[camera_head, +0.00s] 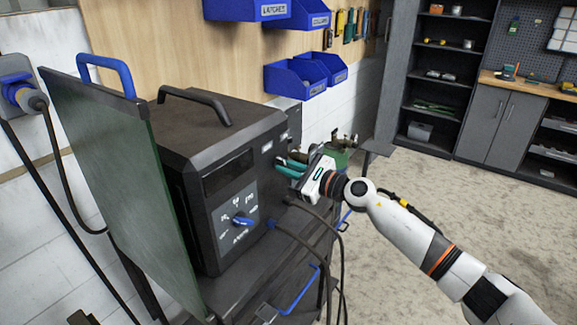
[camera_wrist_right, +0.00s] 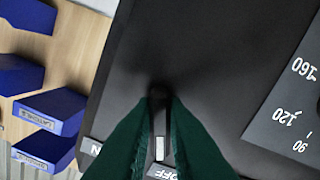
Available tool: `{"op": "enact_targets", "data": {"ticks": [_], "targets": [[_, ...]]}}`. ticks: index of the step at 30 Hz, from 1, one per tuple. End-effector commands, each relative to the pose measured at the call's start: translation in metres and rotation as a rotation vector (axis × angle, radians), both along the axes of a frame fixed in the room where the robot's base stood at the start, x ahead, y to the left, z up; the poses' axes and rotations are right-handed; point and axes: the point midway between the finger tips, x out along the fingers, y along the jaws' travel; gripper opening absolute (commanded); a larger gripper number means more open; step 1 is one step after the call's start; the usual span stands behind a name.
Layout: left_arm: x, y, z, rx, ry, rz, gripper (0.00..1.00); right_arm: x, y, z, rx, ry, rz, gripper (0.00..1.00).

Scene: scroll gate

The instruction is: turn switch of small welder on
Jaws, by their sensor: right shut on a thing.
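The small welder (camera_head: 215,130) is a dark box with a handle on top and a blue knob (camera_head: 243,219) on its front panel. My right gripper (camera_head: 281,166) is at the right part of the welder's front. In the right wrist view its green fingers (camera_wrist_right: 159,105) are shut on a small dark switch lever (camera_wrist_right: 158,94), mostly hidden between them. An OFF label (camera_wrist_right: 162,172) and a partly hidden label ending in N (camera_wrist_right: 91,148) show beside the fingers. My left gripper is not in view.
A green translucent screen (camera_head: 115,190) stands just left of the welder. Cables hang below the welder's front. Blue bins (camera_head: 300,78) hang on the wall behind. Open floor (camera_head: 420,180) lies to the right, with shelves beyond.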

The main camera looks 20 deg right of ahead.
Motion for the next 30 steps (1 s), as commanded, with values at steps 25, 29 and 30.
{"op": "enact_targets", "data": {"ticks": [25,29,30], "targets": [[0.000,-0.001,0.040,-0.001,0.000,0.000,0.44,-0.003,0.003,0.002,0.629,0.492,0.000,0.00],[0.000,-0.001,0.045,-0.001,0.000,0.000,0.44,-0.003,0.004,0.002,0.709,0.554,0.000,0.00],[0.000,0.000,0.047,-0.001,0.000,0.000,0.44,-0.003,0.004,0.002,0.731,0.572,0.000,0.00]]}}
